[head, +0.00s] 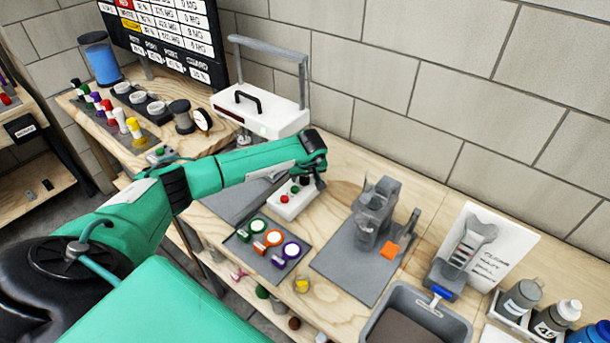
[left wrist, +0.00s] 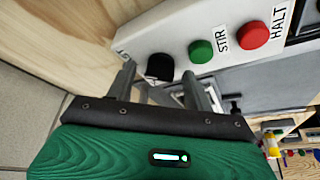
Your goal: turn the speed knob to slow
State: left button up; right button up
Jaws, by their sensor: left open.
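The white control box (head: 287,207) sits on the workbench in the head view, with a red and a green button on its face. In the left wrist view its black knob (left wrist: 159,67) shows beside the green button (left wrist: 201,52) marked STIR and the red button (left wrist: 253,35) marked HALT. My left gripper (head: 315,182) is over the far end of the box. It is open in the left wrist view (left wrist: 160,75), its two fingers apart with the knob between their tips. I cannot tell whether they touch it. The knob's pointer and speed markings are not readable. My right gripper is not in view.
A dark mat with three ringed rolls (head: 268,241) lies in front of the box. A grey fixture (head: 373,215) stands to the right, near a grey bin (head: 458,324). A white device with a tall handle (head: 262,113) stands behind my left arm.

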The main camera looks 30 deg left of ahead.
pick_arm(q)
jog(key=c, duration=1)
